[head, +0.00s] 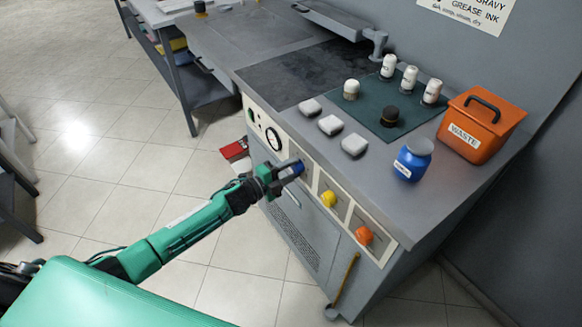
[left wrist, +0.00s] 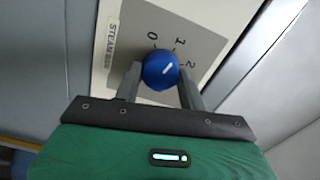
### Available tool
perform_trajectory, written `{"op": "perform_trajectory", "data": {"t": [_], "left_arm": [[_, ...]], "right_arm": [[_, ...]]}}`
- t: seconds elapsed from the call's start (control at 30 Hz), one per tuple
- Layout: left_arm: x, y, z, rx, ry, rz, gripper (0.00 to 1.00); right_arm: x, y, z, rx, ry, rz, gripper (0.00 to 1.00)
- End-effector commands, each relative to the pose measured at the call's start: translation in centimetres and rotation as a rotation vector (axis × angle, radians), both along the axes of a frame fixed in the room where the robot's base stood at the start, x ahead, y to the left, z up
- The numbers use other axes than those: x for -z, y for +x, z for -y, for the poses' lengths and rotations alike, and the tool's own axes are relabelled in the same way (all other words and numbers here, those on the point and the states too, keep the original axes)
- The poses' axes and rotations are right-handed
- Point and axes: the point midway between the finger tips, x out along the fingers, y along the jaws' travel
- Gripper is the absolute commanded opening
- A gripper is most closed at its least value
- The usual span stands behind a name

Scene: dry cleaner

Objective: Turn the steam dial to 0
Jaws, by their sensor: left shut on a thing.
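The steam dial is a round blue knob (left wrist: 160,70) with a white mark, on a pale panel (left wrist: 118,62) printed "STEAM" and 0, 1, 2. The white mark points up and right, roughly between 1 and 2 and away from 0. My left gripper (left wrist: 160,84) has one finger on each side of the knob and is shut on it. In the head view the left gripper (head: 284,172) is at the front of the counter, largely hiding the blue knob (head: 298,168). My right gripper is not in view.
A yellow knob (head: 328,199) and an orange knob (head: 364,236) sit right of the dial; a round gauge (head: 273,138) is left. On the counter above are grey pads (head: 330,125), a blue jar (head: 413,159) and an orange waste bin (head: 480,125). The floor in front is mostly clear.

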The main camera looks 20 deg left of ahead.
Motion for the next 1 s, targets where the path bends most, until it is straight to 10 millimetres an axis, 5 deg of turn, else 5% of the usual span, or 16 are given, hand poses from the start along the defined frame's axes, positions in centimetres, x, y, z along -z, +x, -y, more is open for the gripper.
{"op": "perform_trajectory", "data": {"t": [0.63, 1.0], "left_arm": [[-0.3, 0.1, -0.1, -0.001, -0.467, -0.365, 0.18], [-0.2, 0.1, -0.2, -0.003, -0.633, -0.496, 0.18]], "right_arm": [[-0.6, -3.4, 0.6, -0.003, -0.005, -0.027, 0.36], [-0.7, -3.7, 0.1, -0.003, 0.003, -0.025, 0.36]]}}
